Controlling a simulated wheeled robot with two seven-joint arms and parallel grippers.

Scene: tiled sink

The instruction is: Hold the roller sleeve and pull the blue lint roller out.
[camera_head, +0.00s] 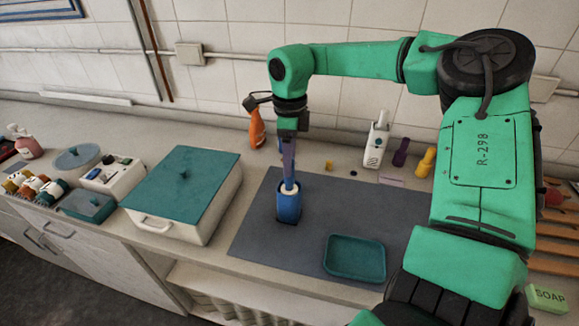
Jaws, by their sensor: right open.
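The blue roller sleeve (288,206) stands upright on the dark grey mat. The lint roller (289,165) stands in it, with a bluish-purple handle pointing up and a pale ring at the sleeve's mouth. My right gripper (289,138) points down over the top of the handle and is open. Its fingers are small and dark here, and I cannot tell whether they touch the handle. My left gripper is not in view.
A teal tray (356,258) lies on the mat (262,238), right of the sleeve. A white box with a teal lid (182,180) stands to the left. An orange bottle (257,129) and a white bottle (377,140) stand behind. My right arm covers much of the right side.

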